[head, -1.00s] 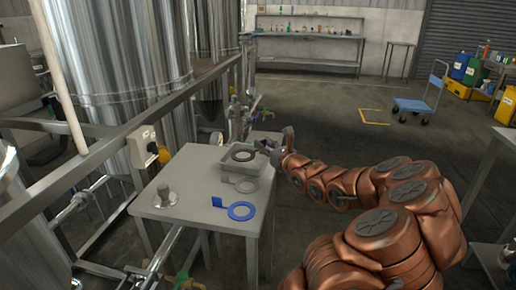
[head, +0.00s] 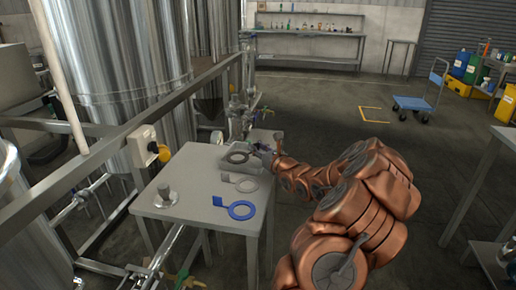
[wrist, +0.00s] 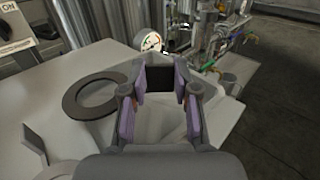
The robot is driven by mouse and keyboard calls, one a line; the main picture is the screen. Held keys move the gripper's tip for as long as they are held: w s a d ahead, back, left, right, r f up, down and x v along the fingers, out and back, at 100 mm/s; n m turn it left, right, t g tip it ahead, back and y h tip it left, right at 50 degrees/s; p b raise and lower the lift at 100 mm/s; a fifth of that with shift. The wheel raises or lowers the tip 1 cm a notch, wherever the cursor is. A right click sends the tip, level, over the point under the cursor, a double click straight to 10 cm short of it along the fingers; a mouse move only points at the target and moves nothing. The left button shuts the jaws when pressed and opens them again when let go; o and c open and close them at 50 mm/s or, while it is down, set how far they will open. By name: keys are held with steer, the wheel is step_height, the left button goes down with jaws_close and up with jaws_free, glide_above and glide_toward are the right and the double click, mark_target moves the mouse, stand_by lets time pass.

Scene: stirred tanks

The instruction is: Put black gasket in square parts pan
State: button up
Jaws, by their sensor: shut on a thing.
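The black gasket, a flat dark ring (head: 237,157), is over the far right part of the grey table in the head view. In the wrist view the ring (wrist: 95,95) is left of my gripper (wrist: 160,85), and a dark square tab sits between the fingertips. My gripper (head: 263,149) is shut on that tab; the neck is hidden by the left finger. I cannot tell whether the ring touches the surface below. The square parts pan is hard to make out; a pale edged shape below the fingers in the wrist view may be part of it.
On the table (head: 182,204) lie a grey gasket (head: 246,185) and a blue gasket (head: 241,210), with a metal fitting (head: 166,194) at left.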

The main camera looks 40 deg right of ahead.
steer(key=shift+f+b, duration=0.3)
steer(key=shift+f, duration=0.05)
steer(key=shift+f, duration=0.1)
steer(key=o, duration=0.9)
steer(key=shift+r, duration=0.2)
steer(key=shift+s+r+p, duration=0.1)
steer(key=shift+r+p, duration=0.25)
steer(key=shift+s+a+f+b, duration=0.1)
steer(key=shift+s+a+b, duration=0.2)
steer(key=shift+s, duration=1.65)
steer(key=shift+s+a+r+b, duration=0.1)
steer(key=shift+s+a, duration=0.3)
steer(key=shift+s, duration=1.5)
steer(key=shift+s+a+f+b, duration=0.1)
steer(key=shift+s+a+b, duration=0.2)
steer(key=shift+s, duration=1.65)
steer(key=shift+a, duration=0.1)
